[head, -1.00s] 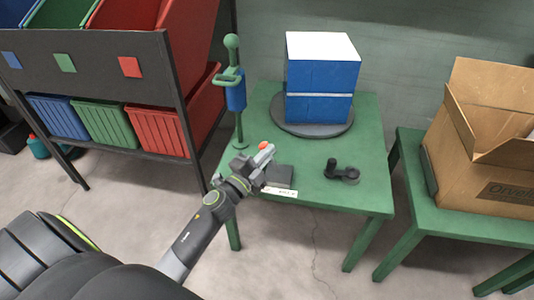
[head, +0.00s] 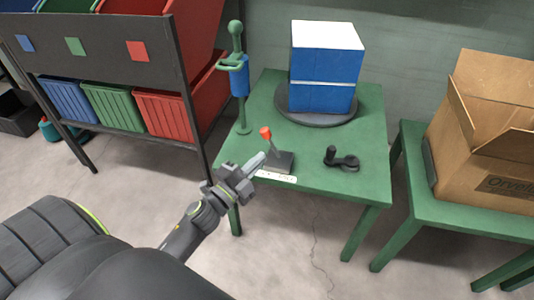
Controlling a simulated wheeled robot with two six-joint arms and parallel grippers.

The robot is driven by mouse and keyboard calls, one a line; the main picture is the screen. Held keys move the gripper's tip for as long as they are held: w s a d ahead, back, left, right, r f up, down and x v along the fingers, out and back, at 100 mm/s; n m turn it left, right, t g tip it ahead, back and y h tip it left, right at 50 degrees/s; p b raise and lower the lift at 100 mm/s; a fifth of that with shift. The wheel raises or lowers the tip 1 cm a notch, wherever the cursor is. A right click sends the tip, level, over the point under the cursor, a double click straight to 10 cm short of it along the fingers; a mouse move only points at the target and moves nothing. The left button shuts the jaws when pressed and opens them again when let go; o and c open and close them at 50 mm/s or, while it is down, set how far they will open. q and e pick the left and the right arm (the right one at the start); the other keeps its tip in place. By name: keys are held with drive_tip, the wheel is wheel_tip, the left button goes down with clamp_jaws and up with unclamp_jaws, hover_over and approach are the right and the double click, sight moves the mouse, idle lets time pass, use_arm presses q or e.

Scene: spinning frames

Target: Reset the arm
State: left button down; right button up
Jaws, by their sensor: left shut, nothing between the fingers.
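My left gripper (head: 258,160) is shut and empty. It hangs in front of the green table's near left edge, its fingers pointing toward the lever. The lever, with a red-orange knob (head: 266,133) on a thin stalk, rises from a dark base (head: 280,161) on the table. The stalk tilts to the left. The gripper appears apart from the lever. My right gripper is out of view.
On the green table (head: 310,175) stand a blue-and-white box (head: 324,68) on a dark round turntable (head: 305,118), a black crank (head: 341,159) and a green post with a blue cylinder (head: 239,82). A cardboard box (head: 480,135) is on the right table. A bin rack (head: 100,55) stands left.

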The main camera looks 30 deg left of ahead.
use_arm(q)
drive_tip(key=shift+s+a+f, duration=0.1)
drive_tip(key=shift+s, duration=0.25)
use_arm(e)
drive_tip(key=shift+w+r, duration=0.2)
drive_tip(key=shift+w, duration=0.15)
